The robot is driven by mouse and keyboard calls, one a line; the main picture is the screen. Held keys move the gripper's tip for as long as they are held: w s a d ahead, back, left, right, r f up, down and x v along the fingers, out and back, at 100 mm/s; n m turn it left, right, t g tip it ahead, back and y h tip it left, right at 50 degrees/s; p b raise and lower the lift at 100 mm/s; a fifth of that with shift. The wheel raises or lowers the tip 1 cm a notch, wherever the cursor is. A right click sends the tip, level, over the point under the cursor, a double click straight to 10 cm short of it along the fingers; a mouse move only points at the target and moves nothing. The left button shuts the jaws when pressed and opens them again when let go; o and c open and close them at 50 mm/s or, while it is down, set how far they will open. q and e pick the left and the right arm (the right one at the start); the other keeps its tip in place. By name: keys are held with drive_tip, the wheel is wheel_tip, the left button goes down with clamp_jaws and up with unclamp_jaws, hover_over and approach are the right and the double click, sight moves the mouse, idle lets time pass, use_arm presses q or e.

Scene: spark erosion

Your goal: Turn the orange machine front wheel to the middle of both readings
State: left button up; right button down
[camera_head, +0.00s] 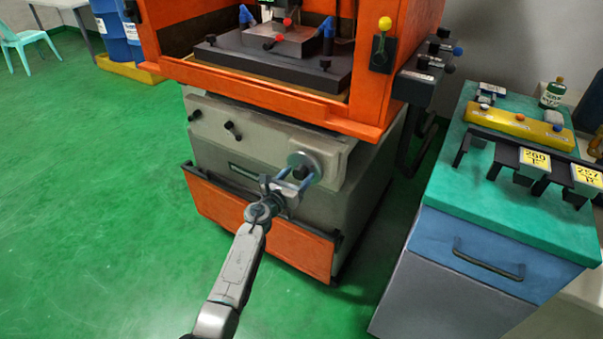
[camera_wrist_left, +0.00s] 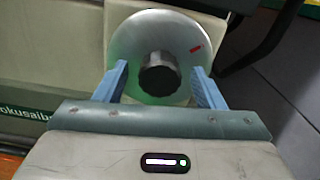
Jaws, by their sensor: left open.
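The orange machine (camera_head: 160,30) has a grey front panel with a round metal front wheel (camera_head: 303,160). In the left wrist view the wheel (camera_wrist_left: 130,40) is a silver disc with a black knob (camera_wrist_left: 159,74) at its centre and a small red mark (camera_wrist_left: 196,48) at its upper right. My left gripper (camera_head: 294,180) is in front of the wheel. Its blue fingers (camera_wrist_left: 160,88) are open, one on each side of the knob, with visible gaps; I cannot tell whether they touch the disc. No readings are legible on the wheel. My right gripper is not in view.
A blue cabinet with a green top (camera_head: 480,205) stands at the right, holding a black rack (camera_head: 510,146) with yellow-labelled blocks and a yellow holder (camera_head: 520,126). Levers (camera_head: 381,45) stick out of the machine's right side. Green floor (camera_head: 90,200) is free at the left.

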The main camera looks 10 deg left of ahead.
use_arm(q)
drive_tip(key=shift+p+v, duration=0.6)
drive_tip(key=shift+v, duration=0.75)
drive_tip(key=shift+p+v, duration=0.4)
drive_tip(key=shift+v, duration=0.9)
approach(297, 175)
drive_tip(key=shift+s+a+p, duration=0.15)
drive_tip(key=shift+s+p, duration=0.3)
drive_tip(key=shift+s, duration=0.2)
